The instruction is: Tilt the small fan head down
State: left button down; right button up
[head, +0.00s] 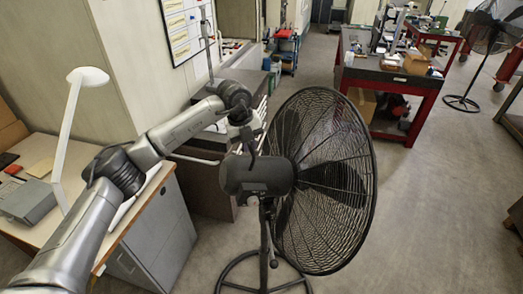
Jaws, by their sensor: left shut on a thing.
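A black pedestal fan stands close in front of me. Its round wire cage (335,215) faces right, and its motor housing (258,176) is at the left of the cage. The fan head sits on a dark pole (265,232) with a ring base on the floor. My left arm reaches in from the left. My left gripper (250,150) is at the top of the motor housing, shut on the fan head; the exact spot of contact is small and partly hidden. My right gripper is not in view.
A desk (128,235) with a white lamp (88,77) and a grey box (33,202) is at the left. A red-framed workbench (390,80) stands at the back. Another black fan (486,32) is far right. The floor (430,190) at the right is clear.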

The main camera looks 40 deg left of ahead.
pick_arm(q)
jog(key=shift+w+d, duration=0.1)
jog(key=c, duration=1.2)
grip_release()
jog(key=shift+c, duration=0.2)
jog(key=shift+o, duration=0.4)
jog(key=shift+r, duration=0.1)
jog(key=b+v, duration=0.3)
jog(key=v, duration=1)
jog(key=shift+r, duration=0.3)
